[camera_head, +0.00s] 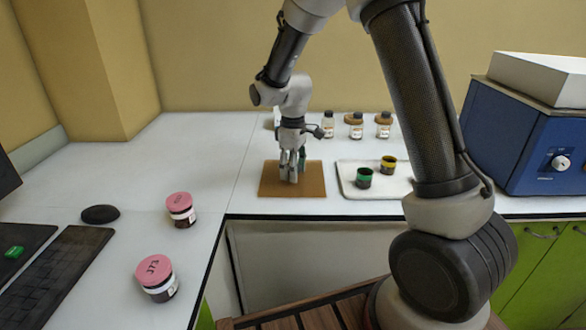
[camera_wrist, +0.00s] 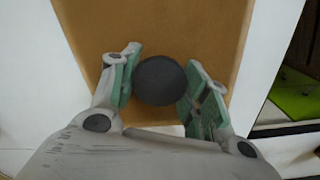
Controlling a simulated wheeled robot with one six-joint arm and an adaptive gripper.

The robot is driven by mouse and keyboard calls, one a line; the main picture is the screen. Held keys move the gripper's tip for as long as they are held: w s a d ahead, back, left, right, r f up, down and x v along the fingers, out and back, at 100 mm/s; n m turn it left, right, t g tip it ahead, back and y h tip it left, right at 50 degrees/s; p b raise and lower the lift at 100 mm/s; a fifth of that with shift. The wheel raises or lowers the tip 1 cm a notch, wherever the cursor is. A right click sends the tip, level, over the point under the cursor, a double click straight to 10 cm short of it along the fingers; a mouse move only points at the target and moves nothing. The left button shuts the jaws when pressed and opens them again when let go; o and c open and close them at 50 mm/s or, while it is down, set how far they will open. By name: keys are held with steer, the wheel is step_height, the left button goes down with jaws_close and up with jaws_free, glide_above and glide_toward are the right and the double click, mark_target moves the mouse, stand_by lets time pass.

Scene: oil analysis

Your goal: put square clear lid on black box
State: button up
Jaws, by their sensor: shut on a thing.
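My gripper (camera_head: 291,176) points straight down over the brown board (camera_head: 312,186) on the white counter. In the wrist view its green-padded fingers are shut on a dark round object (camera_wrist: 160,80), one finger on either side of it. The brown board (camera_wrist: 150,20) shows behind that object; I cannot tell whether the object touches it. In the head view the fingers hide the object. I cannot make out a square clear lid or a black box in either view.
A white tray (camera_head: 353,190) with a green-rimmed jar (camera_head: 364,178) and a yellow-rimmed jar (camera_head: 388,164) is right of the board. Small bottles (camera_head: 356,127) stand behind. Pink-lidded jars (camera_head: 181,210), a black disc (camera_head: 100,214) and a keyboard (camera_head: 62,270) are left. A blue machine (camera_head: 525,135) stands right.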

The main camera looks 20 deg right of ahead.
steer(key=shift+f, duration=0.15)
steer(key=o, duration=1.3)
steer(key=shift+o, duration=0.2)
